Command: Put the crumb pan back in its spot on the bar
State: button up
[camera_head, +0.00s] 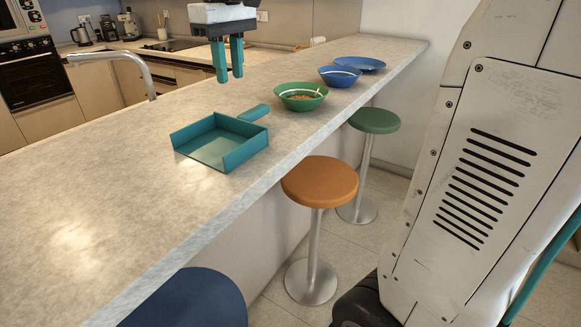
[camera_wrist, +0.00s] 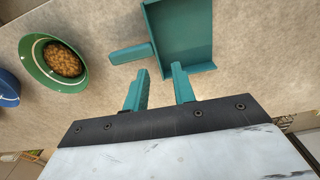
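The teal crumb pan (camera_head: 222,143) lies flat on the light stone bar (camera_head: 110,200), its handle (camera_head: 253,113) pointing to the back right. In the wrist view the pan (camera_wrist: 182,30) is at the top, with its handle (camera_wrist: 130,53) to its left. My gripper (camera_head: 229,77) has teal fingers pointing down above the bar, behind the pan and apart from it. The fingers are spread with nothing between them; the gap shows in the wrist view (camera_wrist: 159,78), with the handle just beyond the fingertips.
A green bowl (camera_head: 301,104) of brown food stands right of the handle. Stools, one with an orange seat (camera_head: 320,181), line the front edge. A faucet (camera_head: 130,62) stands behind. The bar's left part is clear.

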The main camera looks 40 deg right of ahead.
jog(key=shift+m+t, duration=0.3)
jog(key=shift+m, duration=0.5)
jog(key=s+f, duration=0.2)
jog(key=s, duration=0.2)
jog(key=s+f, duration=0.2)
jog(key=s, duration=0.3)
jog(key=s+a+f, duration=0.1)
jog(key=s+f, duration=0.1)
jog(key=s, duration=0.2)
jog(key=shift+s, duration=0.2)
jog(key=s+f+m, duration=0.1)
jog(key=s+f, duration=0.8)
jog(key=s, duration=0.1)
jog(key=shift+a+f+m+t, duration=0.2)
jog(key=shift+m+t, duration=0.1)
